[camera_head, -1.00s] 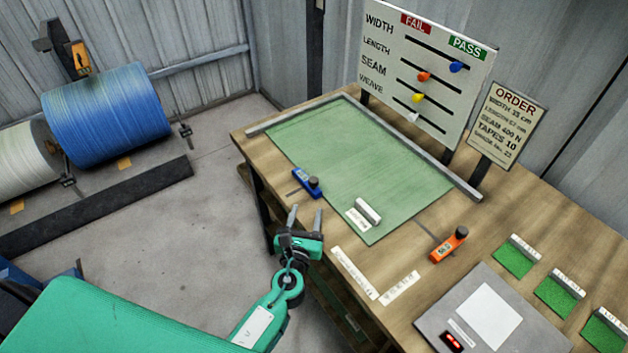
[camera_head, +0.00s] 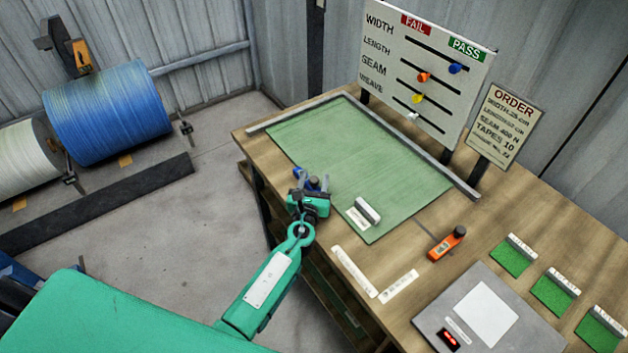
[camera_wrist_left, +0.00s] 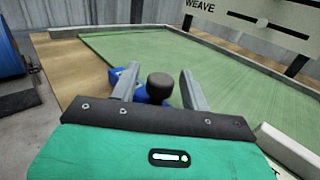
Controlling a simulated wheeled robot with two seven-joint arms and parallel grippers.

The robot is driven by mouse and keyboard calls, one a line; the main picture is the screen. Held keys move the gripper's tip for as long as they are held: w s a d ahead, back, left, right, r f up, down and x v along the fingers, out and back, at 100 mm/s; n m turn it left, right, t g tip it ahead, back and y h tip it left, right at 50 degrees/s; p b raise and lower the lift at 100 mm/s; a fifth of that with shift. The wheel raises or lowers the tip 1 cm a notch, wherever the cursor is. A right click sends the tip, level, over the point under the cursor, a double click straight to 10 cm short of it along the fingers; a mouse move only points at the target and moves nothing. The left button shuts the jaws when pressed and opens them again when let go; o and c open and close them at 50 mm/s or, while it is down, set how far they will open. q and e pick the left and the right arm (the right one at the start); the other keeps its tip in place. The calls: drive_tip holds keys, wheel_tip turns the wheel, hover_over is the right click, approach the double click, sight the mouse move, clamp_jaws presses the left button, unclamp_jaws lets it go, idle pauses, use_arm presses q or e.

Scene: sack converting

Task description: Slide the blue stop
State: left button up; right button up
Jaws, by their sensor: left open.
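The blue stop (camera_head: 298,173) sits at the left front edge of the green mat (camera_head: 345,150), largely hidden by my gripper in the head view. In the left wrist view the blue stop (camera_wrist_left: 143,96) shows its dark round knob (camera_wrist_left: 160,86). My left gripper (camera_head: 312,182) is open, its two fingers on either side of the knob. In the left wrist view the left gripper (camera_wrist_left: 158,88) shows a gap between each finger and the knob. My right gripper is not in view.
A white block (camera_head: 367,209) lies on the mat's front corner. An orange stop (camera_head: 446,243) sits to the right on the table. A board with coloured sliders (camera_head: 424,70) stands behind a metal rail (camera_head: 411,148). The middle of the mat is clear.

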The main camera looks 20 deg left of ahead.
use_arm(q)
clamp_jaws()
drive_tip(key=s+a, duration=0.1)
drive_tip(key=s, duration=0.1)
drive_tip(key=s+a, duration=0.3)
drive_tip(key=shift+s+a+f+p, duration=0.1)
drive_tip(key=shift+s+a+p, duration=0.2)
drive_tip(key=shift+s, duration=0.1)
unclamp_jaws()
drive_tip(key=shift+s, duration=0.1)
